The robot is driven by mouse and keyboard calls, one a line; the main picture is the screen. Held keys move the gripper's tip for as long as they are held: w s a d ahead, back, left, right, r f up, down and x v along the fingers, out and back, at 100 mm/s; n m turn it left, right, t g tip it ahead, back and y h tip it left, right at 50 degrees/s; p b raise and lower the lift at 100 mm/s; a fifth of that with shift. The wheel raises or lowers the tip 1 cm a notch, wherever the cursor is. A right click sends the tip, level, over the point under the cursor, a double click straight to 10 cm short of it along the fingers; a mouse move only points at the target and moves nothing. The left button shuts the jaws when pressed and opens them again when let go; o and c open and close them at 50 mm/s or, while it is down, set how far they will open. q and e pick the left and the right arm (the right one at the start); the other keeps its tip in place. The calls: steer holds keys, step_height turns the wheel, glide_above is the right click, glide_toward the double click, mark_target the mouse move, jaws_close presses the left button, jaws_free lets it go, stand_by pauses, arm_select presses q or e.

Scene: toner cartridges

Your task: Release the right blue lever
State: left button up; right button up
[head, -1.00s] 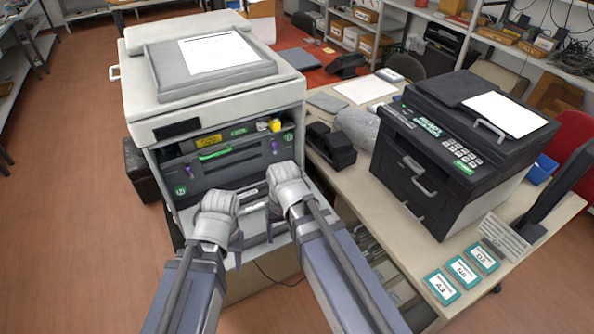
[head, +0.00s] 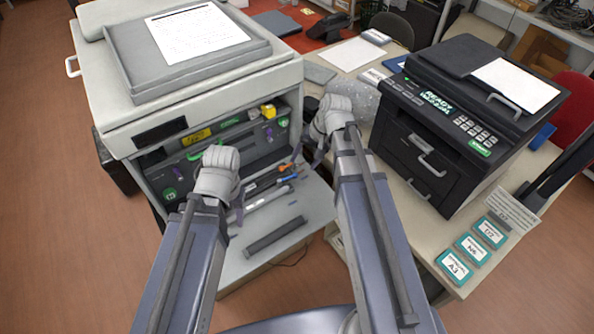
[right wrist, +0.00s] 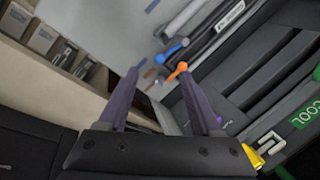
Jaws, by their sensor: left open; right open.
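The open copier (head: 200,95) has a pulled-down front with grey bars inside. A small blue lever (head: 291,178) sits at the right end of the bars, close to an orange lever (head: 292,168). In the right wrist view the blue lever (right wrist: 172,50) and orange lever (right wrist: 178,70) lie just beyond my fingertips. My right gripper (right wrist: 158,75) is open and empty, the orange lever near its right finger; contact cannot be told. In the head view my right gripper (head: 318,160) hangs beside the copier's right side. My left gripper (head: 236,212) is open at the bars' left end, partly hiding them.
A black printer (head: 440,130) stands on the desk to the right, with several teal-edged cards (head: 470,250) in front.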

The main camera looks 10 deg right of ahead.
mark_target(296, 176)
arm_select(q)
step_height(296, 176, down, 7)
steer(key=b, duration=0.7)
steer(key=shift+f, duration=0.15)
arm_select(e)
steer(key=x, duration=0.7)
steer(key=shift+w+a+f, duration=0.1)
steer(key=shift+f, duration=0.25)
jaws_close()
